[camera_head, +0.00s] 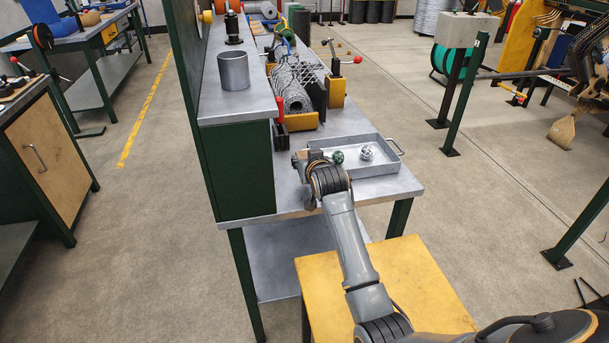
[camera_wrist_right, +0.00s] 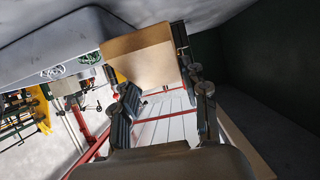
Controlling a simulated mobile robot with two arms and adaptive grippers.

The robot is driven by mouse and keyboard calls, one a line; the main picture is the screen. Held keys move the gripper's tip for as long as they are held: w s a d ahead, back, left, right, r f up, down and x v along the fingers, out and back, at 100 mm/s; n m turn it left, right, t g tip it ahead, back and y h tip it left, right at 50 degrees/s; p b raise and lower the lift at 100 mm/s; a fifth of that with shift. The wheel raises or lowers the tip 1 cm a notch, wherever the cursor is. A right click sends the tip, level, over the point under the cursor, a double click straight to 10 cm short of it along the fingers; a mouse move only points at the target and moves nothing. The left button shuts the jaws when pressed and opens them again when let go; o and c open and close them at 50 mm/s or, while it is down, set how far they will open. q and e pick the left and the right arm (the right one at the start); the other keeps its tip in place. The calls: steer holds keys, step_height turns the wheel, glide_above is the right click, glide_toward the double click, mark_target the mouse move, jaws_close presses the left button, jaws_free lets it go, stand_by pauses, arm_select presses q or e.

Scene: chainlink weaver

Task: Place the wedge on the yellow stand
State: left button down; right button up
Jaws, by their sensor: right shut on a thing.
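The wedge (camera_wrist_right: 140,55) is a tan wooden block held between the fingers of my right gripper (camera_wrist_right: 160,92) in the right wrist view. In the head view my right gripper (camera_head: 308,168) is at the near left of the metal tray, low over the grey workbench. My own wrist mostly hides the wedge there; only a small brown part (camera_head: 316,155) shows. I cannot tell whether the wedge touches the bench. The yellow stand (camera_head: 425,285) has a flat, bare yellow top in front of the bench, partly under my right arm. My left gripper is not in view.
A raised shelf (camera_head: 235,104) with a metal cup (camera_head: 233,72) stands left of the gripper. A wire mesh roll (camera_head: 291,95) lies behind.

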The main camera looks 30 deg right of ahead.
steer(key=shift+s+a+f, duration=0.3)
steer(key=shift+a+f, duration=0.1)
steer(key=shift+f, duration=0.15)
steer(key=f, duration=0.3)
steer(key=shift+s+a+f, duration=0.1)
steer(key=shift+s+a, duration=0.1)
steer(key=shift+a, duration=0.1)
steer(key=shift+f, duration=0.3)
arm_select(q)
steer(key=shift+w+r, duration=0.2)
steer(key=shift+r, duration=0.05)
arm_select(e)
steer(key=shift+f, duration=0.15)
steer(key=o, duration=0.9)
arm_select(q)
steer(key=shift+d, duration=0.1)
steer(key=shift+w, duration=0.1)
